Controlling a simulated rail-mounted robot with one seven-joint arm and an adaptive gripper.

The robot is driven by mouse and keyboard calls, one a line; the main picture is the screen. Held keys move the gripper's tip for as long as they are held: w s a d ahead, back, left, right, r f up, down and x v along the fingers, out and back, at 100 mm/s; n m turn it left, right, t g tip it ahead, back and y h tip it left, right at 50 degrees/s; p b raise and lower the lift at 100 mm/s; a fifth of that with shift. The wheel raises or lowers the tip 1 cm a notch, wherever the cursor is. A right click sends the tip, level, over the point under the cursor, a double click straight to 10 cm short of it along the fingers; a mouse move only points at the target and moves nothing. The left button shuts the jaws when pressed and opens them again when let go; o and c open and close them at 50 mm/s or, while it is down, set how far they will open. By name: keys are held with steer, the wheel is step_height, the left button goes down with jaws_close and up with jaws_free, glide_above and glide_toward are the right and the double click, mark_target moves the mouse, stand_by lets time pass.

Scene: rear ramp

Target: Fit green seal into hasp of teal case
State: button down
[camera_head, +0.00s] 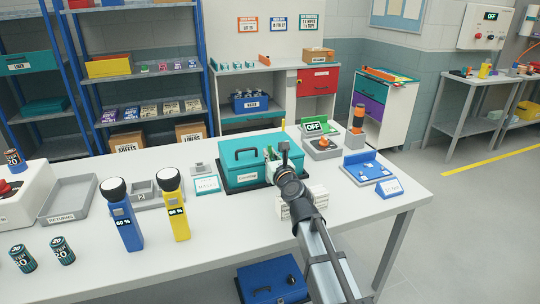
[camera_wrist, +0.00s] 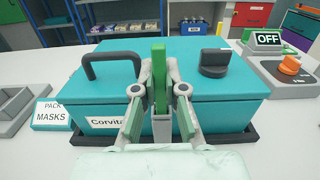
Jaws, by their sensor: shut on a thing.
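The teal case (camera_head: 240,178) stands shut on a dark base on the white table. In the wrist view the case (camera_wrist: 235,108) fills the middle, with a black handle (camera_wrist: 110,60) and a dark knob (camera_wrist: 214,62) on its lid. My gripper (camera_wrist: 159,75) is shut on the upright green seal (camera_wrist: 158,62), which stands up from between the pale fingers in front of the case. The hasp is largely hidden by the fingers, so I cannot tell whether the seal touches it. In the head view my gripper (camera_head: 272,158) is at the case's right front.
A masks sign (camera_head: 206,185) stands left of the case. Right are an OFF display (camera_head: 314,127), an orange-knobbed device (camera_head: 322,148) and a blue tray (camera_head: 368,168). White boxes (camera_head: 312,197) lie beside my arm. Two flashlights (camera_head: 172,205) stand left; the front table middle is clear.

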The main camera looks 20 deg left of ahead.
steer(key=shift+f+b, duration=0.95)
steer(key=shift+f, duration=0.2)
steer(key=shift+r, duration=0.2)
steer(key=shift+r+p, duration=1.7)
steer(key=shift+p, duration=0.4)
steer(key=shift+p, duration=0.3)
stand_by(0.5)
steer(key=shift+f+b, duration=1.75)
steer(key=shift+f, duration=0.15)
steer(key=c, duration=1.2)
jaws_free()
steer(key=shift+o, duration=0.2)
steer(key=shift+r, duration=0.15)
steer(key=shift+r, duration=5)
